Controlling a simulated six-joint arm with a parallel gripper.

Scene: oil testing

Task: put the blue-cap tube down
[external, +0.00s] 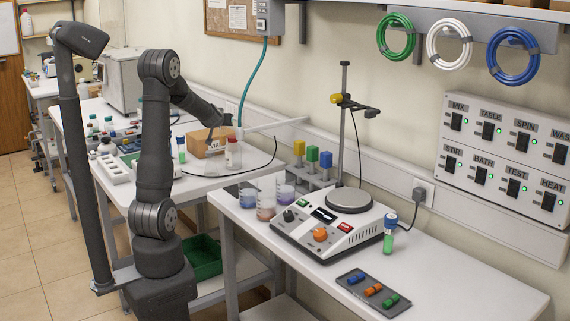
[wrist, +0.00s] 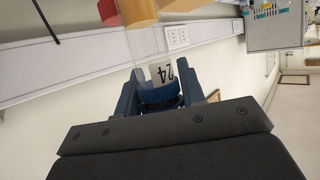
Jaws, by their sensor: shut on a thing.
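My gripper (wrist: 158,85) is shut on a blue-capped tube (wrist: 160,96) in the wrist view. Another blue-capped tube (external: 389,232) with green liquid stands upright on the front bench, right of the hotplate device, apart from my gripper.
The hotplate device (external: 325,228), beakers (external: 266,206) and a dark tray (external: 373,294) occupy the front bench. Its right end is clear.

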